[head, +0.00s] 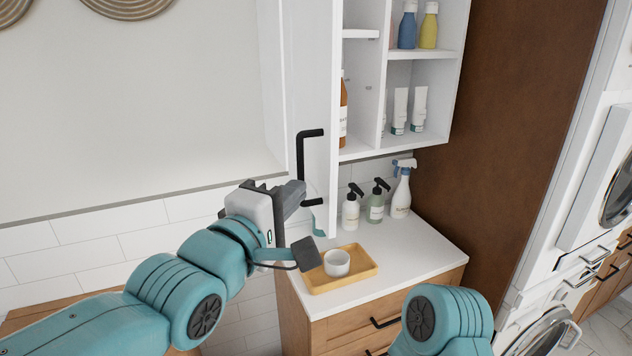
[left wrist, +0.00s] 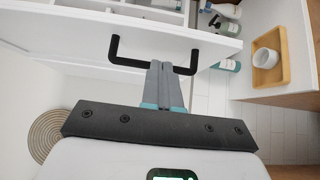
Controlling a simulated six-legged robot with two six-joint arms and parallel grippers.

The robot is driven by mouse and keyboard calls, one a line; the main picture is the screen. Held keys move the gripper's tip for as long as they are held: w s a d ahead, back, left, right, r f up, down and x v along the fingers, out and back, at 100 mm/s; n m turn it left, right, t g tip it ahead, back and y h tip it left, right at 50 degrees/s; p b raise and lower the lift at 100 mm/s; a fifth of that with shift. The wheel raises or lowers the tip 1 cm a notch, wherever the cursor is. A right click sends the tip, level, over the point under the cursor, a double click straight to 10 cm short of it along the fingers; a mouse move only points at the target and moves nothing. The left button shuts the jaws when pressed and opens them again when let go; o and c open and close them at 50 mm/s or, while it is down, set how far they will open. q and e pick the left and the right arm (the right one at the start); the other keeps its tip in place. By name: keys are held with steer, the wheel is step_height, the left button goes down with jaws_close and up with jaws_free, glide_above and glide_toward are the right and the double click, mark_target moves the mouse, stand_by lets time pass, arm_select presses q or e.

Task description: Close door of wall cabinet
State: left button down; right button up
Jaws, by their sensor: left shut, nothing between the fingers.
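The white wall cabinet (head: 455,75) hangs at upper middle in the head view, its shelves exposed. Its white door (head: 318,110) stands open, swung out on the left side, and carries a black bar handle (head: 300,155). The door (left wrist: 130,30) and handle (left wrist: 118,60) also show in the left wrist view. My left gripper (head: 299,188) is shut and empty, its fingertips (left wrist: 160,68) at the handle, appearing between its two posts; I cannot tell whether they touch it or the door. My right arm shows low in the head view, but its gripper is out of frame.
Below the cabinet is a white counter (head: 425,250) with several bottles (head: 375,205) and a wooden tray (head: 365,281) holding a white cup (head: 336,263). A brown panel (head: 500,120) stands to the right. A mirror-like panel (head: 130,110) is on the left wall.

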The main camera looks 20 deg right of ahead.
mark_target(327, 179)
arm_select(q)
steer(key=d, duration=0.1)
steer(key=d+p, duration=0.1)
steer(key=d, duration=0.1)
steer(key=shift+w, duration=0.4)
steer(key=shift+s+d, duration=0.3)
steer(key=shift+d, duration=0.15)
steer(key=shift+w+a+f, duration=0.1)
steer(key=shift+w+f, duration=0.05)
steer(key=shift+w, duration=0.1)
steer(key=shift+s, duration=0.1)
